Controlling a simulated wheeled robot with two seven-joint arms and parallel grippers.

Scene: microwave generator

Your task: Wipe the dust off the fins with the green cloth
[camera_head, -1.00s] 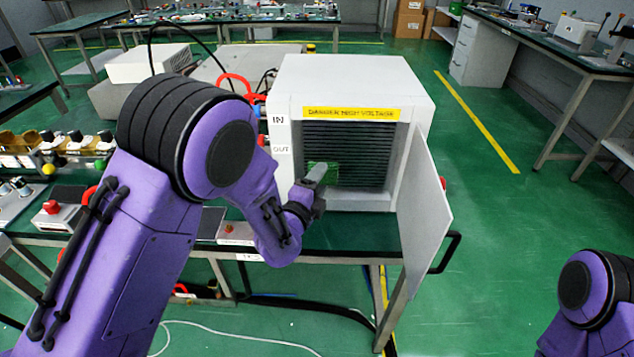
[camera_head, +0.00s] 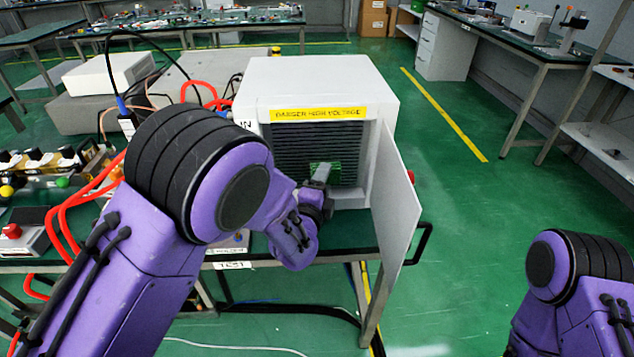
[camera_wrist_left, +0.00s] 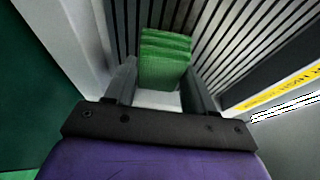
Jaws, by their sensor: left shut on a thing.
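The dark fins (camera_head: 345,140) fill the open front of a white cabinet with a yellow "DANGER HIGH VOLTAGE" label. My left gripper (camera_head: 322,174) is at the fins, inside the opening. It is shut on the folded green cloth (camera_head: 334,170). In the left wrist view the cloth (camera_wrist_left: 165,60) sits between the two fingers, against or very close to the fins (camera_wrist_left: 235,50); I cannot tell if it touches. No dust can be made out. Only my right arm shows, at the lower right; its gripper is out of view.
The white cabinet (camera_head: 320,82) stands on a green-topped bench with its door (camera_head: 396,205) swung open on the right. Red hoses (camera_head: 75,215) and instruments lie to the left. The floor (camera_head: 470,220) on the right is clear.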

